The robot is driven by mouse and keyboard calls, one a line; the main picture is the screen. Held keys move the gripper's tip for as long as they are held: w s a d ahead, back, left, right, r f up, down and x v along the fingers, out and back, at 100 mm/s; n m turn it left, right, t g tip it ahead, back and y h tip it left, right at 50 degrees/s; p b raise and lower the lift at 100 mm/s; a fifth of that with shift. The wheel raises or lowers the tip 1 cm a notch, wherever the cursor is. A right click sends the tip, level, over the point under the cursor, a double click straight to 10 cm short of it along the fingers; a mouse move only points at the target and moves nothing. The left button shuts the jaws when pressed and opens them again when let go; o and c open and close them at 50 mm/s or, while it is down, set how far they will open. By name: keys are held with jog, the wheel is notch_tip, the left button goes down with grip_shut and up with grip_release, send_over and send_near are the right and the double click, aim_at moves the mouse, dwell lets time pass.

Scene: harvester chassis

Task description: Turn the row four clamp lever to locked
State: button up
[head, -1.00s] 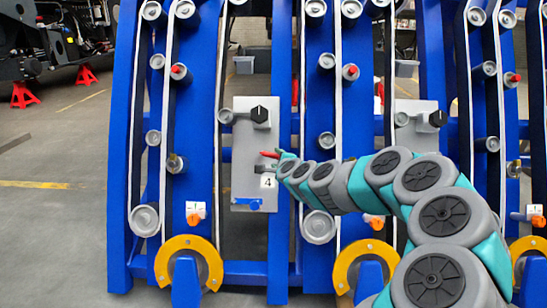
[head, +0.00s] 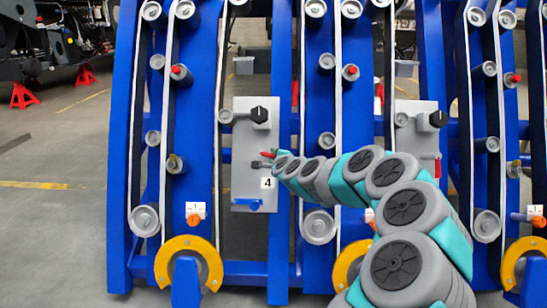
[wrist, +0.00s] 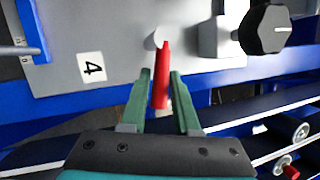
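The row four clamp lever is a red handle on a grey panel (head: 242,185), beside the label "4" (head: 268,183). In the wrist view the red lever (wrist: 160,88) runs from a pale round pivot at the panel edge back between my fingers. My gripper (wrist: 161,76) has one green finger on each side of it. Narrow gaps show between lever and fingers, so it looks open around the lever. In the head view my gripper (head: 274,159) is at the panel's right edge, and the red lever tip (head: 268,153) shows just above it.
A black knob (head: 259,114) sits higher on the same panel; it also shows in the wrist view (wrist: 268,30). A blue upright (head: 281,120) stands just right of the panel. Another panel (head: 418,120) with a knob stands farther right. Yellow hooks (head: 188,248) are below.

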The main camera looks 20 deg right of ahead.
grip_shut()
dwell(1.0)
